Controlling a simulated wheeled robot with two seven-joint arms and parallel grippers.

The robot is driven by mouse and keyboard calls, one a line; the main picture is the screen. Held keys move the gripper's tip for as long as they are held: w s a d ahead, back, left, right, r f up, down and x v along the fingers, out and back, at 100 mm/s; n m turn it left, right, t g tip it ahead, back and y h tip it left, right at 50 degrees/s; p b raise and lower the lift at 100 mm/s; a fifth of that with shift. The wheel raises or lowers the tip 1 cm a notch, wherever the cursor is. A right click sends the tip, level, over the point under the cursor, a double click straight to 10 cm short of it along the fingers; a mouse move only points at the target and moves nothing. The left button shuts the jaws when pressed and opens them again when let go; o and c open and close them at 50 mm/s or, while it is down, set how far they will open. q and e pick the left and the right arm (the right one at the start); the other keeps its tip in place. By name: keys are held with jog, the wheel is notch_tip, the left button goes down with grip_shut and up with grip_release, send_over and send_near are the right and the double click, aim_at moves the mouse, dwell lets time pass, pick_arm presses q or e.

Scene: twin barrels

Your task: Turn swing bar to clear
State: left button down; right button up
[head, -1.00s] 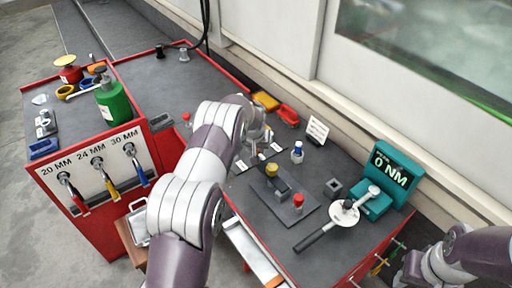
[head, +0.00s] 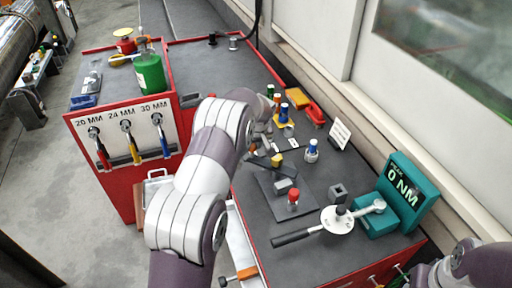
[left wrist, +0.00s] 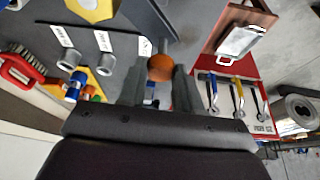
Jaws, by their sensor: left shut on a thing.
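The dark swing bar (head: 258,162) reaches left from a yellow-capped pivot (head: 277,159) on a dark plate (head: 266,205). A grey block (head: 284,186) and a red-topped post (head: 293,197) stand on that plate, with the bar apart from the block. My left gripper (left wrist: 160,75) is shut on an orange ball knob (left wrist: 160,67); that it belongs to the bar is likely but not clear. In the head view my left forearm partly hides this gripper (head: 259,146). My right gripper (head: 424,275) is at the bottom right edge, its fingers unclear.
A blue-topped bottle (head: 312,150) stands right of the pivot. Several sockets and a red brush (head: 316,113) lie behind. A tool rack (head: 125,137) stands left.

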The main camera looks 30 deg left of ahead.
pick_arm(q)
jog(key=s+d+n+g+y, duration=0.1)
jog(key=s+d+n+g, duration=0.2)
jog(key=s+n, duration=0.3)
jog(key=n, duration=0.3)
jog(key=shift+n, duration=0.3)
pick_arm(e)
jog(key=shift+d+f, duration=0.3)
jog(key=shift+d, duration=0.05)
pick_arm(q)
jog(key=shift+s, duration=0.1)
jog(key=c, duration=0.9)
grip_release()
jog(key=shift+o, duration=0.5)
pick_arm(e)
jog(key=shift+d, duration=0.1)
